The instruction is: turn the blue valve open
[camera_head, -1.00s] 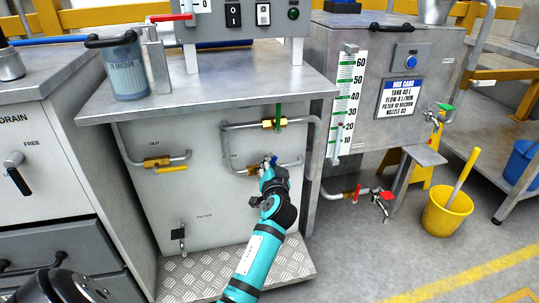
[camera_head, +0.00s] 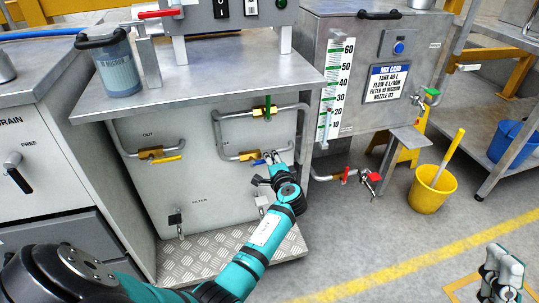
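The blue valve handle (camera_head: 259,162) shows as a small blue piece by the brass body (camera_head: 249,156) on the lower pipe of the grey filter cabinet. My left gripper (camera_head: 271,161), on a teal arm, is just right of the handle, with its tips at or very close to it. The tips are small and partly overlap the handle, so contact and finger opening are unclear. A teal and white part at the bottom right corner looks like my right gripper (camera_head: 501,279); its finger opening is unclear.
A green handle (camera_head: 267,105) stands upright on the pipe above, and a yellow handle (camera_head: 169,159) lies left. A red-handled tap (camera_head: 375,177) and a yellow bucket (camera_head: 432,190) are right. A tread plate (camera_head: 210,262) lies below the cabinet. The floor at right is mostly clear.

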